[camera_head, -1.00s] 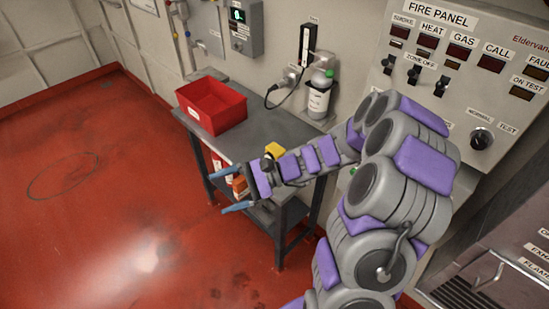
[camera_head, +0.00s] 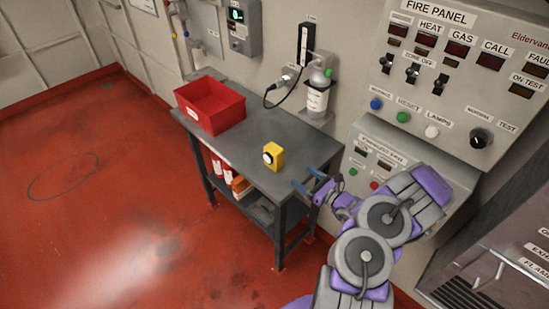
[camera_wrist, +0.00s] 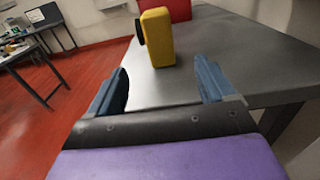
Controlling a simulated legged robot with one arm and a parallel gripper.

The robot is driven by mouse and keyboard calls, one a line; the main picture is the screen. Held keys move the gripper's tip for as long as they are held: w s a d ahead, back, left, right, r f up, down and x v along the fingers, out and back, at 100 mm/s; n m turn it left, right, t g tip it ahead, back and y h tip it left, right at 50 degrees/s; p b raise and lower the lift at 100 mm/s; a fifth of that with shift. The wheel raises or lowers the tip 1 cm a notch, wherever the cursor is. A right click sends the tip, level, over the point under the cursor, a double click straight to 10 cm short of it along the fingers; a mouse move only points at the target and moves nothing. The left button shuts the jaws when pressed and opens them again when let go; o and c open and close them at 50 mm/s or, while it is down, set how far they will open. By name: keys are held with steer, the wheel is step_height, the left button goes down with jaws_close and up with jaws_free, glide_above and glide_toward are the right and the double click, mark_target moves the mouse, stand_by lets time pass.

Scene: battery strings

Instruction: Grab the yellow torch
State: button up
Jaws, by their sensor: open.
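The yellow torch (camera_head: 273,156) stands upright on the grey table (camera_head: 240,150), near its front right part. Its round dark-rimmed lens faces left in the head view. In the wrist view the torch (camera_wrist: 158,38) is ahead of my gripper, between the lines of the two fingers and a little beyond their tips. My gripper (camera_head: 311,179) is open and empty at the table's right end, to the right of the torch. Its blue fingers (camera_wrist: 164,80) are spread wide in the wrist view.
A red bin (camera_head: 211,106) stands on the table's far left part. A wall bottle (camera_head: 318,96) hangs behind the table. The fire panel (camera_head: 460,70) is at the right. Red bottles and an orange box (camera_head: 240,186) are on the lower shelf. The tabletop around the torch is clear.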

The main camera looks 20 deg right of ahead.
mark_target(281, 161)
steer(key=b+x, duration=0.1)
steer(key=x, duration=0.8)
steer(key=shift+w+a+f+b, duration=0.15)
steer(key=shift+w+b, duration=0.15)
steer(key=shift+b, duration=0.05)
steer(key=shift+b+x, duration=0.75)
steer(key=shift+x, duration=2.35)
steer(key=c, duration=1.3)
